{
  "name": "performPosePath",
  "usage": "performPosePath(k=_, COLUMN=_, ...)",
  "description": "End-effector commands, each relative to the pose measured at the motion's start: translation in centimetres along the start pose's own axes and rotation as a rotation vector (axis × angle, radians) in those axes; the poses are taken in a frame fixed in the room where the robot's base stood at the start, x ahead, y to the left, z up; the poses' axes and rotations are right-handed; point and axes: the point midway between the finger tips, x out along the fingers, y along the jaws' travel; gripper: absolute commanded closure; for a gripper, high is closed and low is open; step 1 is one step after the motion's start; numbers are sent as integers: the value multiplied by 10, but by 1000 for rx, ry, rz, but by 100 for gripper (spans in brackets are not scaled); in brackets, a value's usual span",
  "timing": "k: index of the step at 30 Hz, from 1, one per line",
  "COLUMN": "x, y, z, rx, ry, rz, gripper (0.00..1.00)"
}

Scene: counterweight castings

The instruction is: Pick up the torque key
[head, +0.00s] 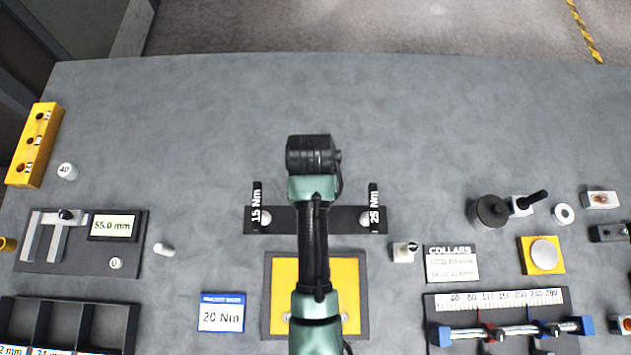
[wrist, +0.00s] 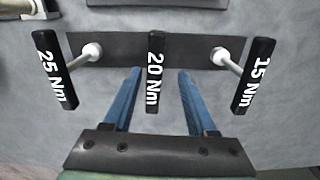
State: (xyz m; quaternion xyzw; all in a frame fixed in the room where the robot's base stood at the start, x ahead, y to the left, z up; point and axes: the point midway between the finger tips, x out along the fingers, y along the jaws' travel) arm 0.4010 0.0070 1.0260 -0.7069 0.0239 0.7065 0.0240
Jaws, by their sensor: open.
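Three black torque keys stand out from a dark rack plate (wrist: 115,40). In the wrist view they are the 25 Nm key (wrist: 48,65) at left, the 20 Nm key (wrist: 154,70) in the middle and the 15 Nm key (wrist: 258,65) at right. My gripper (wrist: 159,72) is open, its blue fingers on either side of the 20 Nm key, with gaps on both sides. I cannot tell whether the fingers are at its height. In the head view the 15 Nm key (head: 257,207) and 25 Nm key (head: 374,207) show; my arm hides the middle one.
A blue-edged card (head: 221,312) reads 20 Nm. A yellow pad (head: 346,285) lies in front of the rack, partly under my arm. A small white block (head: 404,252) sits right of the rack. The counter behind the rack is clear.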

Motion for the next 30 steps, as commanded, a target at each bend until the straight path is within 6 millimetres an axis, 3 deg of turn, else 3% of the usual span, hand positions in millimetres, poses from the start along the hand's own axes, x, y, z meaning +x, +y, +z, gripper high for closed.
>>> performPosePath(k=10, x=42, y=7, z=3, rx=-1, ry=-2, rz=1, gripper=43)
performPosePath(k=20, x=48, y=7, z=2, rx=-1, ry=1, rz=0, gripper=43)
performPosePath(k=30, x=48, y=7, z=2, rx=0, ry=0, rz=0, gripper=100)
